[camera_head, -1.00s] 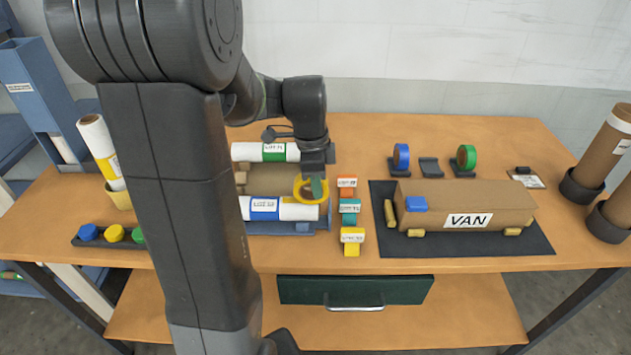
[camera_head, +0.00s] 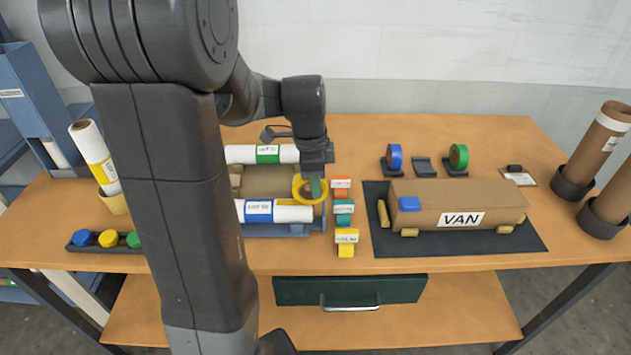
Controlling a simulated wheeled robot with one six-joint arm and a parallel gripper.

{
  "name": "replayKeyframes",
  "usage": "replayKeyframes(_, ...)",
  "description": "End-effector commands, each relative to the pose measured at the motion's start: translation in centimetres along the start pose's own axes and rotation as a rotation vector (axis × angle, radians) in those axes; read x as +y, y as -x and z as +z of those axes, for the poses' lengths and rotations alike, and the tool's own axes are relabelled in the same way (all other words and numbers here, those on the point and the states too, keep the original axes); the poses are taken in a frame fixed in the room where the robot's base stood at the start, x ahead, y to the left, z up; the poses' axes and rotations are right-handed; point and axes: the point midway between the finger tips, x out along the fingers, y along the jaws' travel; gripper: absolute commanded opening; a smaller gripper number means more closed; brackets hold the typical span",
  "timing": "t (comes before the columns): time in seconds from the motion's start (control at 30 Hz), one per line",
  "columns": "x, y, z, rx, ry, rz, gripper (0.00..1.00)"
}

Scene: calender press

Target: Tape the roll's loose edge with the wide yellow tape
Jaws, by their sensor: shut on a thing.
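My gripper (camera_head: 316,172) is shut on the yellow tape (camera_head: 298,193), a ring held just above the right end of the front white roll. The front roll (camera_head: 290,213) has a blue label and lies in a blue cradle (camera_head: 285,231). A second white roll (camera_head: 240,154) with a green label lies behind it. A third white roll (camera_head: 84,136) with a yellow label leans in a yellow cup at the left. My arm hides the left ends of the two lying rolls. I cannot tell whether the tape touches the front roll, and no loose edge can be made out.
An empty tape stand (camera_head: 425,166) is between the blue tape (camera_head: 394,157) and the green tape (camera_head: 459,155). Labelled orange, teal and yellow blocks stand right of the cradle. A cardboard van (camera_head: 490,205) sits on a dark mat (camera_head: 400,246). Brown tubes stand far right.

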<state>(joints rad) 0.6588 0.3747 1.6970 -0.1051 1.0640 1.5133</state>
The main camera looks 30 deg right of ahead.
Motion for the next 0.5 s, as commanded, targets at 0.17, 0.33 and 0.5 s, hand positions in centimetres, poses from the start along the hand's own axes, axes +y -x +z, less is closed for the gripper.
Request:
replayKeyframes(0.17,0.0,1.9,-0.2,0.000,0.000,-0.001,0.07)
replayKeyframes(0.33,0.0,3.3,-0.3,0.000,0.000,-0.002,0.07)
replayKeyframes(0.5,0.0,4.7,-0.4,0.000,0.000,-0.003,0.07)
